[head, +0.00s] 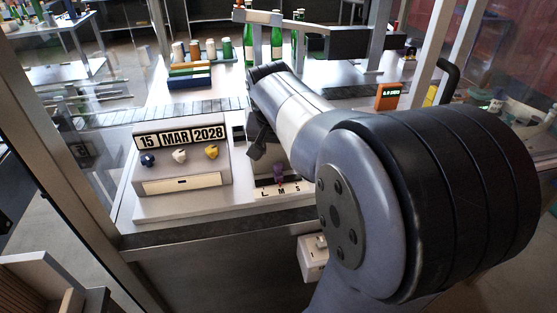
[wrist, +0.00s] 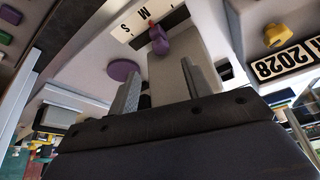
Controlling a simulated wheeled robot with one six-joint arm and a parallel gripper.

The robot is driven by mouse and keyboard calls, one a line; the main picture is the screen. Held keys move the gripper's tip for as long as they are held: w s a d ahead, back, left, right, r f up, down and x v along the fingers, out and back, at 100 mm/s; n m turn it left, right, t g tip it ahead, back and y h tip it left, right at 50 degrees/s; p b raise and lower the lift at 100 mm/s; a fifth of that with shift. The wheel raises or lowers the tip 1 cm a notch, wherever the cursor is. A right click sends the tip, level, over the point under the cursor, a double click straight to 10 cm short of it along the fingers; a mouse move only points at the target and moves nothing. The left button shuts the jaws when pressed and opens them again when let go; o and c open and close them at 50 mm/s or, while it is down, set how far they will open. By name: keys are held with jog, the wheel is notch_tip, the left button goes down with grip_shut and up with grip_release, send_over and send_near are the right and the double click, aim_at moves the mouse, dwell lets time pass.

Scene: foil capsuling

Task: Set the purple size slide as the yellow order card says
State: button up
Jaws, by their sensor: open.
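The purple size slide (head: 279,173) sits at the front of the machine, behind a white scale strip (head: 280,190) lettered L, M, S. Its red pointer appears at or close to M. In the wrist view the purple slide (wrist: 159,40) lies beyond my fingertips, roughly between their lines, and nothing touches it. My gripper (wrist: 160,88) is open and empty. In the head view my gripper (head: 257,140) hangs above and behind the slide, partly hidden by my arm. I cannot make out a yellow order card in either view.
A date block (head: 180,137) reading 15 MAR 2028, with blue, white and yellow knobs, stands left of the slide. A purple disc (wrist: 124,70) lies near the scale in the wrist view. Green bottles (head: 276,45) and an orange display (head: 388,96) are farther back.

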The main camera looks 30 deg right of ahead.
aim_at(278, 166)
jog(key=x, duration=0.8)
jog(key=shift+f, duration=0.15)
grip_shut()
dwell(0.3)
